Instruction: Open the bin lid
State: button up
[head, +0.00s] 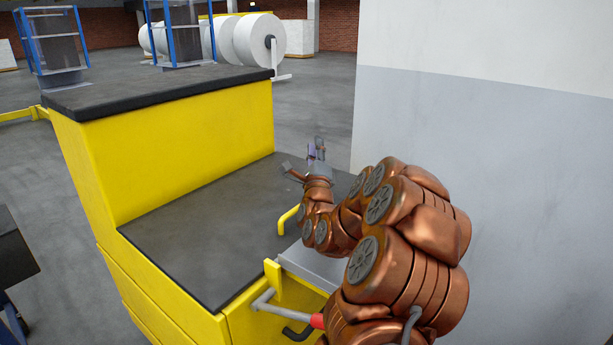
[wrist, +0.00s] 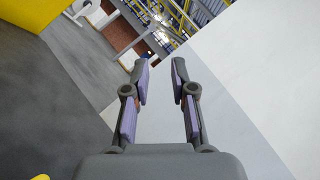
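A yellow unit with dark tops (head: 200,235) stands in front of me in the head view. At its right side is a grey panel (head: 312,266) with a yellow bar handle (head: 287,219) at its far edge; this looks like the bin lid, lying flat, but I cannot be sure. My arm hides its right part. My gripper (head: 304,155) is above and beyond the handle, apart from it. In the wrist view my gripper (wrist: 160,80) has its two purple-padded fingers spread, with nothing between them.
A grey-and-white wall (head: 500,150) stands close on the right. The unit's raised dark-topped block (head: 150,90) is on the left. A grey bent bar with a red grip (head: 317,321) is at the front. White paper rolls (head: 255,40) and blue racks (head: 180,30) stand behind.

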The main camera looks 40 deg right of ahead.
jog(key=shift+o, duration=1)
jog(key=w+d+f+n+g+y+p, duration=0.2)
jog(key=w+d+f+n+y+p, duration=0.1)
jog(key=d+n, duration=0.1)
jog(key=shift+f+n+y, duration=0.3)
jog(key=shift+f+y, duration=0.05)
jog(key=shift+y, duration=0.05)
jog(key=f+n+g+y+p, duration=0.2)
jog(key=s+f+n+g+y+p, duration=0.1)
jog(key=n+g+y+p, duration=0.1)
jog(key=f+n+g+y+p, duration=0.2)
jog(key=g+y+p, duration=0.1)
jog(key=shift+s+f+n, duration=0.3)
jog(key=shift+n, duration=0.1)
jog(key=s+a+r+n+g+y+p, duration=0.2)
jog(key=a+n+g+y+p, duration=0.1)
jog(key=a, duration=0.3)
jog(key=s+a+r+n+g+y+p, duration=0.2)
jog(key=a+y, duration=0.1)
jog(key=a, duration=0.2)
jog(key=shift+w+a+f+p, duration=0.15)
jog(key=shift+f+p, duration=0.3)
jog(key=shift+f, duration=0.85)
jog(key=shift+w+a+f+p, duration=0.15)
jog(key=shift+f+p, duration=0.35)
jog(key=shift+f, duration=0.75)
jog(key=shift+w+f+p, duration=0.25)
jog(key=shift+f+p, duration=0.2)
jog(key=shift+f, duration=0.85)
grip_shut()
